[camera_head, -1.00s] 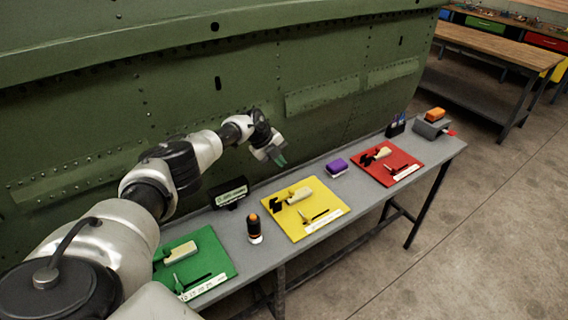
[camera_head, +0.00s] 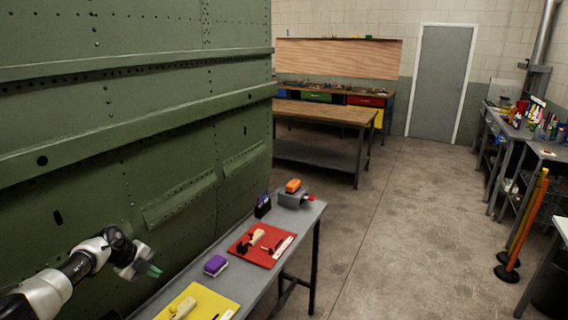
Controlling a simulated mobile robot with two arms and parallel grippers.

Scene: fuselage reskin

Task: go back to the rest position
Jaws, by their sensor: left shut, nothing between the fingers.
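My left gripper (camera_head: 149,270) is at the lower left, in front of the green fuselage panel (camera_head: 110,130) and above the left side of the grey bench (camera_head: 232,266). Its greenish fingers are together and hold nothing. My left arm comes in from the lower left corner. My right gripper is out of view.
The bench holds a yellow mat (camera_head: 222,302), a purple block (camera_head: 215,265), a red mat (camera_head: 262,257) with tools, and an orange block (camera_head: 293,186) on a grey box. A wooden table (camera_head: 325,112) stands behind. Barrier posts (camera_head: 512,255) stand right. The middle floor is clear.

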